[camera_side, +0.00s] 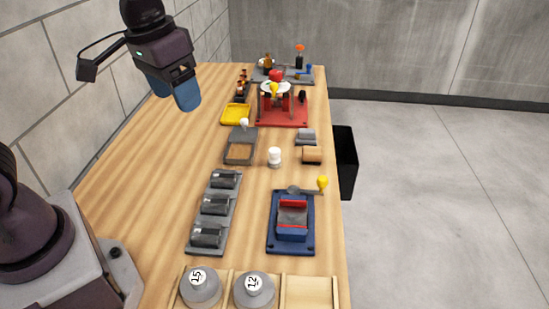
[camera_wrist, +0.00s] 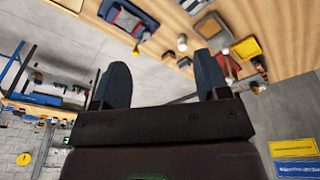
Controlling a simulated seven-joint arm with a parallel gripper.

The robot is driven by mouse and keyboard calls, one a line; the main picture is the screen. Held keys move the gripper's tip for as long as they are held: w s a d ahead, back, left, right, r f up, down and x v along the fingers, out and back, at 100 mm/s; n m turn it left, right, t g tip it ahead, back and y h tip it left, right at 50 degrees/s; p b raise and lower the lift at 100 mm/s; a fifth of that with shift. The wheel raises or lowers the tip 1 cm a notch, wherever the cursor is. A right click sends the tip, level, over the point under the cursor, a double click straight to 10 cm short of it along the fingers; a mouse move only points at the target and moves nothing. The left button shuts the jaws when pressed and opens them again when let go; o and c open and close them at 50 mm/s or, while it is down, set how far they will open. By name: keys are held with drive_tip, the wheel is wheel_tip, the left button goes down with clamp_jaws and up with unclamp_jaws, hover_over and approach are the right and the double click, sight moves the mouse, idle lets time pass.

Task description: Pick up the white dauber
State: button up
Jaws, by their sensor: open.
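A small white cylinder with a white top (camera_side: 274,156) stands upright near the middle of the table in the side view. It also shows in the wrist view (camera_wrist: 182,42), beyond and between my fingers. A small white rounded piece (camera_side: 244,123) sits at the far edge of a dark-framed tray. I cannot tell for sure which of these two is the white dauber. My gripper (camera_side: 174,92) is high above the table's left side, far from both. Its two blue fingers are spread apart with nothing between them, as the wrist view (camera_wrist: 163,82) shows.
The dark-framed tray (camera_side: 239,159) lies left of the cylinder. A yellow tray (camera_side: 236,114) and a red stand (camera_side: 283,112) are behind. A grey rack (camera_side: 214,212) and a blue vise (camera_side: 291,232) are in front. A black bin (camera_side: 346,163) is off the right edge. The table's left side is clear.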

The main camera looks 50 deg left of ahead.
drive_tip(key=w+a+f+n+g, duration=0.2)
drive_tip(key=w+f+n, duration=0.3)
drive_tip(key=w+f, duration=0.5)
drive_tip(key=n+y, duration=0.2)
drive_tip(key=n, duration=0.8)
approach(275, 150)
drive_tip(key=shift+a, duration=0.15)
drive_tip(key=shift+n, duration=0.9)
drive_tip(key=f, duration=0.4)
drive_tip(key=a+f, duration=0.1)
drive_tip(key=f, duration=0.7)
drive_tip(key=shift+a+f, duration=0.2)
drive_tip(key=shift+a, duration=0.15)
drive_tip(key=c, duration=1)
